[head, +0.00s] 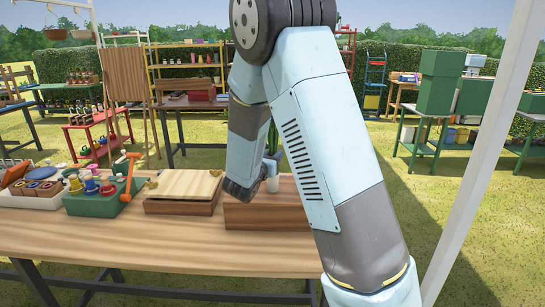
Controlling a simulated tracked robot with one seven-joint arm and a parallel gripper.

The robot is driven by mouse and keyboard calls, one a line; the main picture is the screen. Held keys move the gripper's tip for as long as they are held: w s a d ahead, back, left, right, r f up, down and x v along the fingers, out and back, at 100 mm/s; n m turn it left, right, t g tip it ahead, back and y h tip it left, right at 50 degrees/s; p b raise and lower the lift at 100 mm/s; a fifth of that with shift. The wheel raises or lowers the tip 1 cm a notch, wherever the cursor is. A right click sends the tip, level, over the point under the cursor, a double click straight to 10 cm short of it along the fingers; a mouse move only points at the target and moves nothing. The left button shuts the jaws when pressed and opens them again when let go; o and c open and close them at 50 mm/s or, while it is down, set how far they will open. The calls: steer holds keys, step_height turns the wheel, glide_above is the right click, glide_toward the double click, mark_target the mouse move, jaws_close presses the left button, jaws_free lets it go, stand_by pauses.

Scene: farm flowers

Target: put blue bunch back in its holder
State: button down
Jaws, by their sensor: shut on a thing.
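My gripper (259,184) is low over the brown wooden block (245,214) at the right of the near table, mostly hidden by my arm. It is shut on a slim thing that I take to be the blue bunch (273,140). Only a narrow dark blue-green strip of the bunch shows, upright beside my arm. A small pale cylinder (272,184) shows just below it, close above or on the block. I cannot tell whether the block is the bunch's holder, or whether the pale piece touches it.
A low wooden box with a pale lid (188,184) stands left of the block. Further left are a green holder (92,204) with several coloured knobs, an orange hammer-like tool (128,175) and a white tray (25,199). The table's front strip (170,248) is clear. A pale post (480,150) rises at the right.

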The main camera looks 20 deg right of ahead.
steer(key=shift+f, duration=0.1)
steer(key=c, duration=0.8)
jaws_free()
steer(key=shift+c, duration=0.2)
steer(key=v, duration=1.2)
steer(key=s+d+r+m+g+y, duration=0.1)
steer(key=s+d+r+m+g, duration=0.2)
steer(key=s+d+m+g, duration=0.4)
steer(key=s+d+r+m+g, duration=0.3)
steer(key=s+d+m+g, duration=0.1)
steer(key=s+d+m, duration=0.45)
steer(key=s+a+r+m+t+y, duration=0.1)
steer(key=s+a+r+m+y, duration=0.2)
steer(key=s+a+m+y, duration=0.1)
steer(key=s+a+r+m+t+y, duration=0.1)
steer(key=s+a+r+m+y, duration=0.2)
steer(key=s+m+y, duration=0.3)
steer(key=shift+s+a+r+m+t+y, duration=0.2)
steer(key=shift+s+a+m+t+y, duration=0.25)
steer(key=shift+s+m, duration=0.75)
steer(key=shift+a, duration=0.1)
